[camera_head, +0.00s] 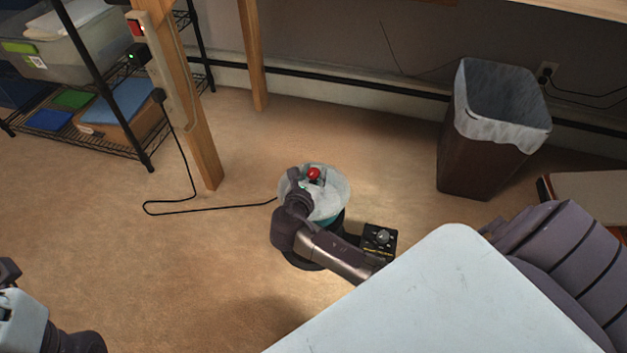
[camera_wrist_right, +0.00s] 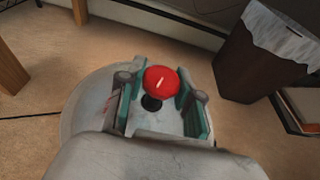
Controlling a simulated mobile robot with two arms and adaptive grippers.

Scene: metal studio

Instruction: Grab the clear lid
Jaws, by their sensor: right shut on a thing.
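The clear lid (camera_head: 337,189) is a round, see-through disc with a red knob (camera_head: 314,173) on top. It sits on a dark, round device on the floor that has a small control box (camera_head: 380,240) at its right. My right gripper (camera_head: 312,180) is over the lid. In the right wrist view the red knob (camera_wrist_right: 162,81) is between the two teal-padded fingers of my right gripper (camera_wrist_right: 160,100), which is shut on it. The lid (camera_wrist_right: 85,113) spreads out below the fingers. My left gripper is at the lower left edge of the head view, its fingers cut off.
A brown bin (camera_head: 485,145) with a grey liner stands at the right. A wire shelf (camera_head: 120,148) with tubs is at the upper left, near a wooden post (camera_head: 190,120). A black cord (camera_head: 200,211) lies on the floor.

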